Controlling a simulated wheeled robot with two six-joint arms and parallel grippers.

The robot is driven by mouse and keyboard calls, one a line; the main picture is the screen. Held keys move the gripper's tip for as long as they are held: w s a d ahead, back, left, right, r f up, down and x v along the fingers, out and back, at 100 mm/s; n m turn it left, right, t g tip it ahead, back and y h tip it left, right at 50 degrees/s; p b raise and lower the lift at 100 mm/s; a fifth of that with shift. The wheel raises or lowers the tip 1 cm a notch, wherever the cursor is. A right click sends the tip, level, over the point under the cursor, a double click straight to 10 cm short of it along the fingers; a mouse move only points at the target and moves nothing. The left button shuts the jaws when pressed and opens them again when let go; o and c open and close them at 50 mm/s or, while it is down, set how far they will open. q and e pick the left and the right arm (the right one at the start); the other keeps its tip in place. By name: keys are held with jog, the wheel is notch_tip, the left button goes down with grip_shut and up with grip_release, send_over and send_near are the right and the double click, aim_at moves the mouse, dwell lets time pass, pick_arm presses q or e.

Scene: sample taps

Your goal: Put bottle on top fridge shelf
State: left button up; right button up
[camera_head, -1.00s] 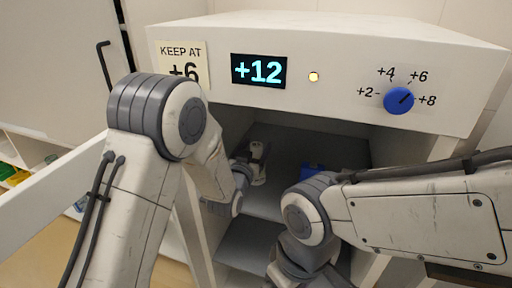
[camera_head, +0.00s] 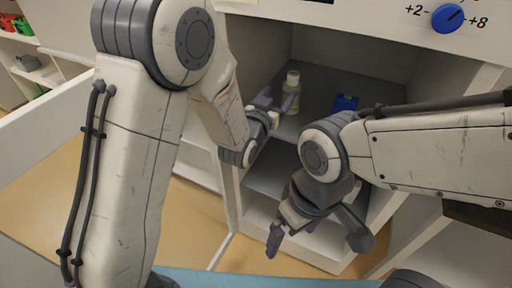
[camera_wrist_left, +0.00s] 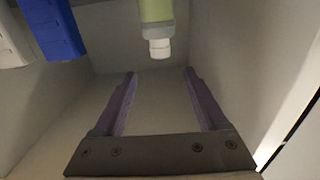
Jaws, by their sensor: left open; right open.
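A bottle (camera_head: 293,88) with a white cap and a pale label stands upright on the top shelf (camera_head: 368,124) inside the fridge. My left gripper (camera_head: 277,98) is open at the shelf, just in front of the bottle. In the left wrist view the bottle (camera_wrist_left: 157,14) shows at the top centre, beyond the tips of the two open fingers (camera_wrist_left: 160,72); its far end is cut off. My right gripper (camera_head: 315,238) is open and empty, low in front of the fridge.
A blue box (camera_head: 345,103) stands on the same shelf, right of the bottle; the left wrist view shows a white object (camera_wrist_left: 10,40) beside it. The blue dial (camera_head: 447,18) is on the panel above. The open door (camera_head: 50,110) is at the left.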

pick_arm(q)
jog(key=s+a+f+m+g+y, duration=0.1)
jog(key=s+g, duration=0.4)
jog(key=s, duration=0.7)
jog(key=s+a+f+m+g+y, duration=0.1)
jog(key=s+a+f+g+y, duration=0.1)
jog(key=s+g, duration=0.4)
jog(key=s+a+f+g+y, duration=0.2)
jog(key=s+g, duration=0.3)
jog(key=s, duration=1.2)
jog(key=shift+s+a+f+m+g+y, duration=0.3)
jog(key=shift+s+a+f+m+y, duration=0.1)
jog(key=shift+a, duration=0.35)
jog(key=shift+r, duration=0.1)
